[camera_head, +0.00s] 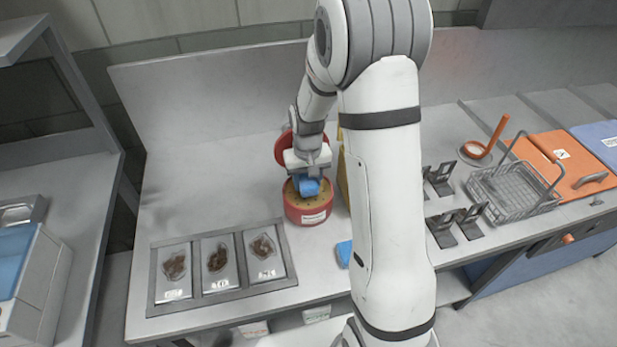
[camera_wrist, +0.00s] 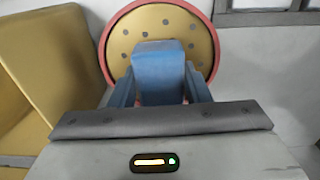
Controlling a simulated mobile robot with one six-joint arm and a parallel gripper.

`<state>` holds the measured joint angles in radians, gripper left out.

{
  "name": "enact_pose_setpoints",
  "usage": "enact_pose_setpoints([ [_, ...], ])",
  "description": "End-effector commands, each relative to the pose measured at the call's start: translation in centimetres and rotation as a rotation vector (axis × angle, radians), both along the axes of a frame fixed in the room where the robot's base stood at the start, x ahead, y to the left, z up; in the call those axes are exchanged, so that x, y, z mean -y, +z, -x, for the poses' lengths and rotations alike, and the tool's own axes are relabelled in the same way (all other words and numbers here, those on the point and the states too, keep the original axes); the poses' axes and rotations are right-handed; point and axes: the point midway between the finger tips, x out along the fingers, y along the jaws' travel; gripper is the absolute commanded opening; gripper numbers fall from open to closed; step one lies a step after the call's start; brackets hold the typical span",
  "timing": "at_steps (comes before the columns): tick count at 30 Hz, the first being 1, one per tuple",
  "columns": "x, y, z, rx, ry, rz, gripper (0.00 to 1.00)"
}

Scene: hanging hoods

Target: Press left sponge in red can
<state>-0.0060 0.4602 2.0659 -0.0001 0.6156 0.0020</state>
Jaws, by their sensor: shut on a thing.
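The red can (camera_head: 306,212) stands on the counter behind the trays, with a gold, dotted plate inside its rim. In the wrist view the can (camera_wrist: 104,50) shows as a red ring around the gold plate. My gripper (camera_head: 308,180) points down over the can, shut on a blue sponge (camera_head: 311,188). The sponge (camera_wrist: 160,78) sits between the two blue fingers and covers part of the plate. I cannot tell whether it touches the plate. Another blue piece (camera_head: 344,252), likely the other sponge, lies on the counter, partly hidden by my arm.
A red round lid (camera_head: 281,150) stands behind the can. A yellow container (camera_wrist: 58,55) is beside it, mostly hidden by my arm in the head view. A tray frame (camera_head: 222,290) is in front left. Metal holders (camera_head: 440,180) and a wire basket (camera_head: 512,190) are to the right.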

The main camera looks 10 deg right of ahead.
Motion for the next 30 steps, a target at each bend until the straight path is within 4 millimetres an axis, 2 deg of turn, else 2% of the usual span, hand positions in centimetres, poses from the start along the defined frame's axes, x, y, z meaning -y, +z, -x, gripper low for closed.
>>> enact_pose_setpoints([
  [30, 0.12, -0.44, 0.0, 0.0, -0.002, 0.0, 0.25],
])
